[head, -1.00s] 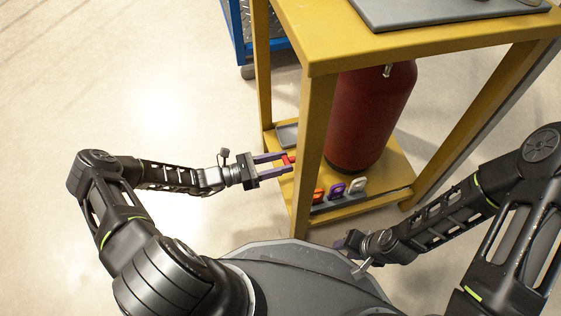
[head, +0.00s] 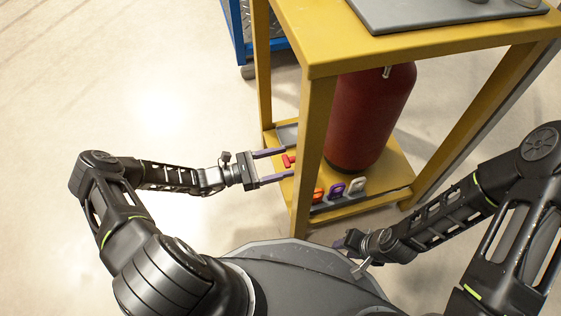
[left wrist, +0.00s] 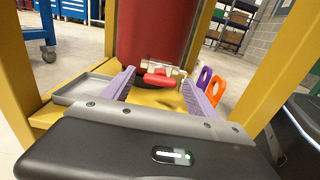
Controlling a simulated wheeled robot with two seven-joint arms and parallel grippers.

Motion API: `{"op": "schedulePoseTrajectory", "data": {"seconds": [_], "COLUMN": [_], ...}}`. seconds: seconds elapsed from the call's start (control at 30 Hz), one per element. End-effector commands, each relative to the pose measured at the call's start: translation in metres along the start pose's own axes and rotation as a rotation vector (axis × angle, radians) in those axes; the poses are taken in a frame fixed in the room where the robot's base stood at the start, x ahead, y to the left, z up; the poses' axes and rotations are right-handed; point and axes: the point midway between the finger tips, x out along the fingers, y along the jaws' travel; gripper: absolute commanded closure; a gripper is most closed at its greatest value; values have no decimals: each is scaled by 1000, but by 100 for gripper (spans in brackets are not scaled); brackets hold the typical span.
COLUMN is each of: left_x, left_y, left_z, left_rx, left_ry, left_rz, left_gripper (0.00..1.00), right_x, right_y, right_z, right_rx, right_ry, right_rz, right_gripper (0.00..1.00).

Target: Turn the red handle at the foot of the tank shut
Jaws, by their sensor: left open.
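The red handle (head: 288,160) is at the foot of the dark red tank (head: 370,115), on the lower shelf of the yellow stand. In the left wrist view the handle (left wrist: 159,78) lies crosswise on a pale metal fitting (left wrist: 166,71) in front of the tank (left wrist: 158,35). My left gripper (head: 276,165) is open, with its purple fingers spread on either side of the handle and apart from it. In the left wrist view the fingers (left wrist: 158,88) also stand left and right of the handle. My right gripper (head: 343,243) is low near my base; its opening is unclear.
A front post (head: 313,150) of the yellow stand rises just right of the handle. Orange, purple and white tags (head: 337,190) stand in a rack on the shelf. A grey tray (left wrist: 82,88) lies left of the handle. A blue cart (head: 250,35) stands behind. Open floor is at left.

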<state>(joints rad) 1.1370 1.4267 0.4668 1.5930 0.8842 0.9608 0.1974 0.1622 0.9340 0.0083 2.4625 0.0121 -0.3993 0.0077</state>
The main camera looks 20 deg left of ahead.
Motion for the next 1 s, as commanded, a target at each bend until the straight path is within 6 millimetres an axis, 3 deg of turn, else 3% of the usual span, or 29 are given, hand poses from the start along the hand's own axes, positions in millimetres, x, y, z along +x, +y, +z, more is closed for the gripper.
{"op": "schedulePoseTrajectory", "data": {"seconds": [0.27,0.7,1.0], "left_x": [-6,-70,-78], "left_y": [0,1,0], "left_z": [0,1,0], "left_rx": [-1,0,0], "left_ry": [2,1,0], "left_rz": [1,2,0], "left_gripper": [33,33,33], "right_x": [-2,-16,-17], "right_y": [-1,-6,-6], "right_z": [0,2,2], "right_rx": [0,-2,-2], "right_ry": [0,-5,-6], "right_rz": [0,2,2], "right_gripper": [64,64,64]}}
